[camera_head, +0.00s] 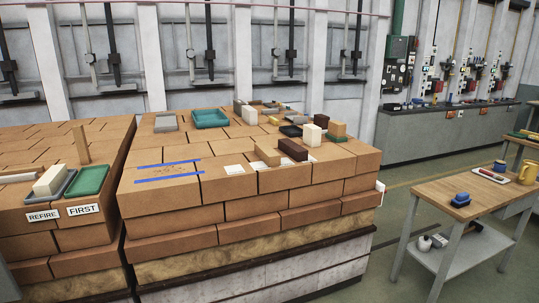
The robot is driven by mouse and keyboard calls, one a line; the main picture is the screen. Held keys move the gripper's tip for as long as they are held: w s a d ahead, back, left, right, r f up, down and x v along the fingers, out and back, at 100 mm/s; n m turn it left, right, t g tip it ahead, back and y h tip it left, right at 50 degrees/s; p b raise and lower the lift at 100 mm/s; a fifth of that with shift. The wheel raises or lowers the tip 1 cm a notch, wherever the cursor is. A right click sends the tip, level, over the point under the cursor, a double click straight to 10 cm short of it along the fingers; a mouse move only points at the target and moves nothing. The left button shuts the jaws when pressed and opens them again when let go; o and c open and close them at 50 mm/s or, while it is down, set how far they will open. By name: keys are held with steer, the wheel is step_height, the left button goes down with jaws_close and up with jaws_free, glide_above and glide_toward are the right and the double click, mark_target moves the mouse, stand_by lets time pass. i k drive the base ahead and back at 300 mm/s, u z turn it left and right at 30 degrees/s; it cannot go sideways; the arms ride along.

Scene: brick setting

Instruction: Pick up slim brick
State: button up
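Several small bricks stand on the large brick stack in the middle: a tan brick (267,155), a dark brown brick (293,150), a cream brick (311,135) and another tan brick (337,129). A thin, tall tan piece (81,144) stands upright on the left stack. A long, narrow pale piece (17,177) lies at that stack's left edge. I cannot tell for certain which of these is the slim brick. My gripper is not in view.
On the left stack, a cream block (50,180) sits on a grey tray beside a green tray (87,182), behind labels "REFIRE" and "FIRST". A teal tray (210,118) lies at the back of the middle stack. A side table (440,190) stands right, with floor between.

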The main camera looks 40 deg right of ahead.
mark_target(268, 156)
steer(key=i, duration=0.85)
steer(key=u, duration=0.05)
